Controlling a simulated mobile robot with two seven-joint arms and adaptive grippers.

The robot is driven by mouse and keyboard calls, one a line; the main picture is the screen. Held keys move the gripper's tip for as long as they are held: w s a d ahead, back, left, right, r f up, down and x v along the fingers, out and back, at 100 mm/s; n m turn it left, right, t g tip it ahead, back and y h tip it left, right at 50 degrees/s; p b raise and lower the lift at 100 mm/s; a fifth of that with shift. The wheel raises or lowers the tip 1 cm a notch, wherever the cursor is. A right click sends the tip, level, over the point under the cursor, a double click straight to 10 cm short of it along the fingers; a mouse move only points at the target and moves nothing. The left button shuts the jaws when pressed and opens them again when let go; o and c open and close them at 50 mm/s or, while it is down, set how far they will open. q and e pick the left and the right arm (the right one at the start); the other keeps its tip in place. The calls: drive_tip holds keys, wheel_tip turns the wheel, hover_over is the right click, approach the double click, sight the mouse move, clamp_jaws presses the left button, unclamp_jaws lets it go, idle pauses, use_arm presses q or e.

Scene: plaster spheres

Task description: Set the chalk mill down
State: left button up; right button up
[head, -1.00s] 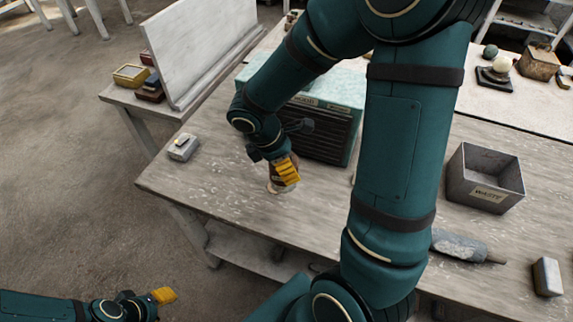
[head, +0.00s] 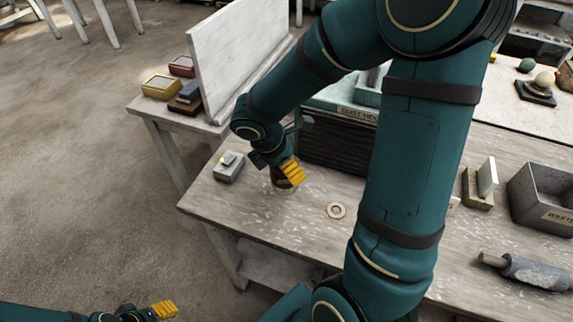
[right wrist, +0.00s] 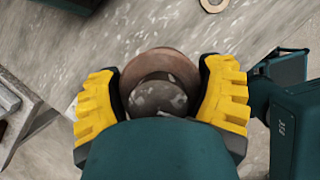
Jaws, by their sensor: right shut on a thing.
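The chalk mill (head: 282,182), a small rounded brown thing with a pale lower part, is at the left end of the workbench (head: 245,205). My right gripper (head: 288,174) is shut on it from above and hides much of it. In the right wrist view the mill (right wrist: 160,92) shows a brown disc and a speckled grey dome between the yellow fingers of my right gripper (right wrist: 160,100). I cannot tell whether it touches the bench top. My left gripper (head: 163,310) is low at the left, away from the bench; its opening cannot be made out.
A grey block (head: 228,170) with a small piece on top lies left of the mill. A flat ring (head: 336,210) lies to its right. A dark slatted box (head: 335,140) stands behind. A waste bin (head: 545,200) and a roller (head: 530,271) are at the right. Bare bench surrounds the mill.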

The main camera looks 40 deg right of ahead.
sight(288, 182)
drive_tip(key=shift+s, duration=0.15)
wheel_tip(288, 182, down, 4)
drive_tip(key=b, duration=0.3)
drive_tip(key=shift+f, duration=0.1)
drive_tip(key=shift+f+b, duration=0.65)
drive_tip(key=shift+b, duration=0.15)
drive_tip(key=shift+f+b, duration=0.5)
drive_tip(key=shift+f, duration=0.2)
idle(1.2)
drive_tip(key=o, duration=1.2)
drive_tip(key=shift+r, duration=0.1)
